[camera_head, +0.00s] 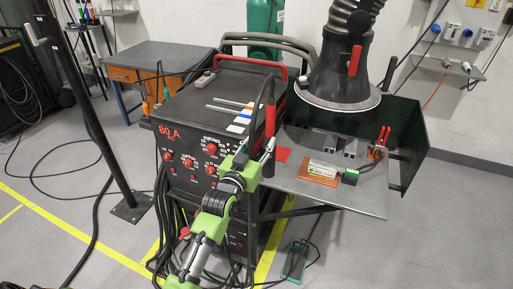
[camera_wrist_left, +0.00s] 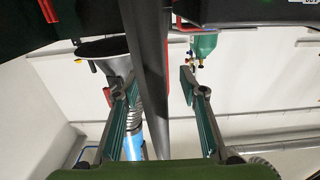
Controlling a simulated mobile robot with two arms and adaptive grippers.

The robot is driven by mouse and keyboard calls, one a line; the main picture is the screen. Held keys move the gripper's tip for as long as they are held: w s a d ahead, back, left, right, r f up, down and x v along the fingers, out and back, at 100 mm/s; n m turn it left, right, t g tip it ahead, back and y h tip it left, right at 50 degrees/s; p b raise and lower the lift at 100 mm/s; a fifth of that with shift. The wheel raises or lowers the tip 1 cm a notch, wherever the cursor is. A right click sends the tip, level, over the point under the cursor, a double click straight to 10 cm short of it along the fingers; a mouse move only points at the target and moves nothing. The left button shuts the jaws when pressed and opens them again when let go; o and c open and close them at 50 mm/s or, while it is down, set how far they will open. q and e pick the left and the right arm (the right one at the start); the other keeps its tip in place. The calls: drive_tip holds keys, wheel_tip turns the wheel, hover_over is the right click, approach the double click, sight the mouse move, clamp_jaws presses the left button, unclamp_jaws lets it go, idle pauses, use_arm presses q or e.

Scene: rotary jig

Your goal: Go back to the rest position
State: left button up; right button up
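My green left arm comes in from the bottom middle of the head view. Its left gripper (camera_head: 264,152) is at the front right edge of the black welding machine (camera_head: 188,160), beside a dark upright handle with a red part (camera_head: 270,119). In the left wrist view the two fingers of the left gripper (camera_wrist_left: 157,92) stand wide apart. A dark bar (camera_wrist_left: 152,60) runs between them, with visible gaps on both sides. My right gripper is in neither view.
A metal worktable (camera_head: 345,200) with a dark green screen (camera_head: 412,145) stands right of the machine, under a fume hood (camera_head: 342,72). A black post (camera_head: 95,125) stands left. Cables lie on the floor. The right floor is clear.

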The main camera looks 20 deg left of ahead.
use_arm(q)
drive_tip(key=s+d+f+g+b, duration=0.1)
drive_tip(key=s+f+g, duration=0.2)
drive_tip(key=s+f, duration=0.8)
drive_tip(key=s+f+m+g, duration=0.1)
drive_tip(key=s+f+g, duration=0.2)
drive_tip(key=f, duration=1.6)
drive_tip(key=s+d+f+g+b, duration=0.1)
drive_tip(key=s+f+g, duration=0.2)
drive_tip(key=s+f, duration=0.85)
drive_tip(key=s+a+f+g, duration=0.1)
drive_tip(key=s+f+g, duration=0.1)
drive_tip(key=s+f, duration=0.6)
drive_tip(key=s+f+g+b, duration=0.1)
drive_tip(key=s+f+g, duration=0.2)
drive_tip(key=s+f, duration=0.5)
drive_tip(key=s+a+f+m+g, duration=0.1)
drive_tip(key=s+f+g, duration=0.2)
drive_tip(key=s, duration=1.6)
wheel_tip(320, 180, down, 5)
drive_tip(key=shift+a+r+y+b, duration=0.1)
drive_tip(key=shift+a+y+b, duration=0.2)
